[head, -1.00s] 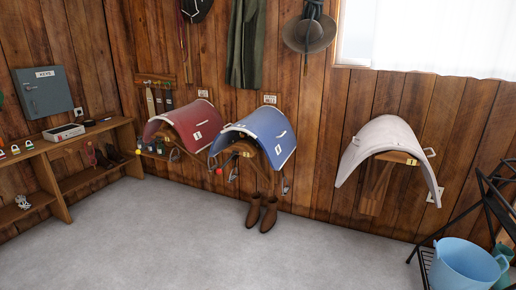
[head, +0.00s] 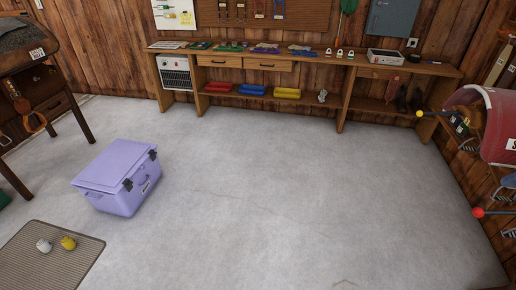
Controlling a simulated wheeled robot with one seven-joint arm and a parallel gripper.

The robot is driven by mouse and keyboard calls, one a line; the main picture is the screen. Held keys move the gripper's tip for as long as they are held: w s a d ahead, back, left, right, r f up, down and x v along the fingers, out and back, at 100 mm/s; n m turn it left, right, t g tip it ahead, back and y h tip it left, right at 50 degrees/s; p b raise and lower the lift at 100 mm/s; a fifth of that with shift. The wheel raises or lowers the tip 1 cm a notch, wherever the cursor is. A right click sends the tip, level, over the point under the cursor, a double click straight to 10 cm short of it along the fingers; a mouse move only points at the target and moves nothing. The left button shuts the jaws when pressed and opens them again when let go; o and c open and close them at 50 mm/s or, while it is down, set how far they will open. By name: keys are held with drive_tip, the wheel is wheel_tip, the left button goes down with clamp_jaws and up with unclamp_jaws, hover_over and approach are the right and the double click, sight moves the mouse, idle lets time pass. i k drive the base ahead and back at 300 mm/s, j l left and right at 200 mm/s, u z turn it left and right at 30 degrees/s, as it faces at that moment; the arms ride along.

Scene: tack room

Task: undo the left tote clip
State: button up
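A purple lidded tote (head: 118,177) stands on the grey floor at the left of the head view, lid down. Two dark clips show on its right-hand front face: one nearer the left (head: 127,185) and one further right (head: 153,154). Both look fastened against the lid edge, but they are too small to be sure. A handle shows between them. My gripper is not in view.
A ribbed mat (head: 50,262) with a white and a yellow object lies in front of the tote. A wooden bench (head: 340,101) runs along the back wall. A saddle stand (head: 60,101) is at left. The middle floor is clear.

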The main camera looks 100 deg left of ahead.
sight(127, 182)
drive_tip(key=u, duration=3.7)
drive_tip(key=i+j+u, duration=0.15)
drive_tip(key=i+u, duration=0.2)
drive_tip(key=i, duration=0.55)
drive_tip(key=i+l+u, duration=0.1)
drive_tip(key=i+u, duration=0.25)
drive_tip(key=i, duration=0.55)
